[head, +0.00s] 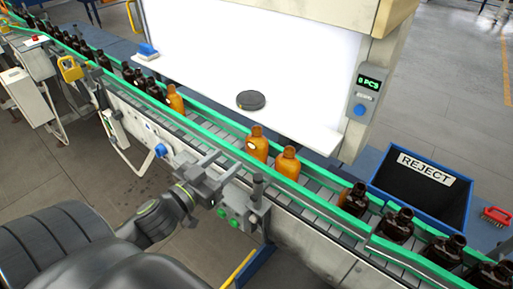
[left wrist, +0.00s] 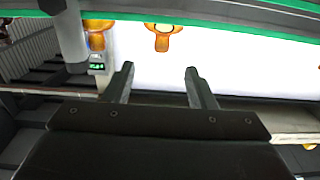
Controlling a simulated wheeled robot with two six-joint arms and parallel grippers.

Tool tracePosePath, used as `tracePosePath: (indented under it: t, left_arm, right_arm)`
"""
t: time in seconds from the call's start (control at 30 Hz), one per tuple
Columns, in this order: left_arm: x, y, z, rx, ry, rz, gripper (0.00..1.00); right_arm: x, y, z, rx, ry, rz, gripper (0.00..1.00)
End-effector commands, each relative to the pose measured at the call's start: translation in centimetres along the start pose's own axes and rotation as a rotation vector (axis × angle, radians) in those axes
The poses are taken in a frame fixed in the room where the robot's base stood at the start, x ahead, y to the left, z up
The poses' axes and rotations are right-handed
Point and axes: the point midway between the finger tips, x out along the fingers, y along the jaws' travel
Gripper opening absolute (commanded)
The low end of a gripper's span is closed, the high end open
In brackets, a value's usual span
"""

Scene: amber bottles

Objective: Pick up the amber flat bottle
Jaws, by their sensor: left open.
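Two amber bottles stand close together on the conveyor in the head view, a left one (head: 257,146) and a right one (head: 287,165). A third amber bottle (head: 175,101) stands farther up the belt. I cannot tell which is the flat one. My left gripper (head: 228,165) is at the near side of the conveyor, beside the near rail and apart from the bottles. In the left wrist view the gripper (left wrist: 157,78) is open, with nothing between its fingers. Amber shapes show beyond it, one near top centre (left wrist: 163,39) and one at top left (left wrist: 97,38). My right gripper is not seen.
Green rails (head: 210,118) edge the conveyor. Several dark bottles (head: 355,198) stand along both ends of the belt. A white lit panel (head: 255,60) with a black disc (head: 251,100) is behind it. A blue reject bin (head: 425,190) stands at right.

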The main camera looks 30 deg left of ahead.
Motion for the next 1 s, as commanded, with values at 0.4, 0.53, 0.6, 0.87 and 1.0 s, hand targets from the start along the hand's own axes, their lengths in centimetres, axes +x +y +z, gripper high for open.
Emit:
tracePosePath:
  t: [0.4, 0.53, 0.6, 0.87, 1.0]
  left_arm:
    - [6.0, -0.1, -0.2, -0.002, 0.003, -0.002, 0.5]
    - [8.0, -0.1, -0.2, -0.003, 0.002, -0.001, 0.5]
    - [8.8, -0.1, -0.1, -0.002, 0.001, -0.001, 0.5]
    - [10.3, -0.1, -0.3, -0.001, 0.001, -0.001, 0.5]
    - [12.1, -0.4, -0.7, -0.001, 0.0, -0.002, 0.5]
  right_arm:
    - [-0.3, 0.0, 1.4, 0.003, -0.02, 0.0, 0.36]
    - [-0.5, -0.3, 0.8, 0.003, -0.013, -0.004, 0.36]
    - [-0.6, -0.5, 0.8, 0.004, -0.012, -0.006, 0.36]
    - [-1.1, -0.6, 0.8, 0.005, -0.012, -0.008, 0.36]
    - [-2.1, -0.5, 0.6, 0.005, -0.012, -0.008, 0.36]
